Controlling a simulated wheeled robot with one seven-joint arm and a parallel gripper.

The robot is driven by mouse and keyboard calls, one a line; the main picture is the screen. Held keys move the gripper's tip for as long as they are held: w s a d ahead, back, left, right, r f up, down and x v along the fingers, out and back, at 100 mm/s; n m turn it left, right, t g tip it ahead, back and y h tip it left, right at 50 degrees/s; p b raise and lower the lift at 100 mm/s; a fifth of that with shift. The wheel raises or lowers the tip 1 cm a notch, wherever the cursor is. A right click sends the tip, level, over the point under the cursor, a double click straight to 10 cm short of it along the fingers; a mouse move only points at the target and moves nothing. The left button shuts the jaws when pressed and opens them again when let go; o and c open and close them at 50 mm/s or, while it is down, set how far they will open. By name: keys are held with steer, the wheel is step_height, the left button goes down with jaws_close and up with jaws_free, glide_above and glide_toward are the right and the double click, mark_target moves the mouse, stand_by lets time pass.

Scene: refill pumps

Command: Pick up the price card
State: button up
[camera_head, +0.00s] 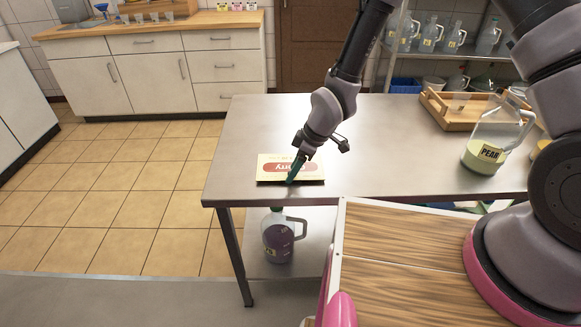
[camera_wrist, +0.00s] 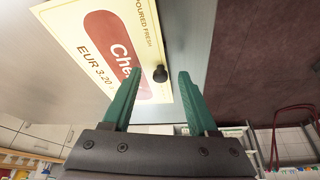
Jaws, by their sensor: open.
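The price card (camera_head: 270,170) is cream with a red oval label, near the front left corner of the steel table (camera_head: 245,135). In the wrist view the card (camera_wrist: 72,42) reads "Cherry" in part and "EUR 3.20", with a small dark knob (camera_wrist: 160,73) at its edge. My gripper (camera_head: 291,181) is at the card's front side and hides part of it. In the wrist view my gripper (camera_wrist: 158,80) has its two green fingers apart, with the knob ahead between their tips. I cannot tell whether the fingers touch the card.
A jug labelled PEAR (camera_head: 483,150) stands at the table's right, near a wooden tray (camera_head: 462,125). A jug of purple liquid (camera_head: 278,240) is on the lower shelf under the card. The table's middle is clear. White cabinets (camera_head: 145,83) stand at the back left.

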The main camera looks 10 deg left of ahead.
steer(key=shift+a+f, duration=0.1)
steer(key=shift+f, duration=0.15)
jaws_close()
step_height(320, 180, up, 15)
stand_by(1.0)
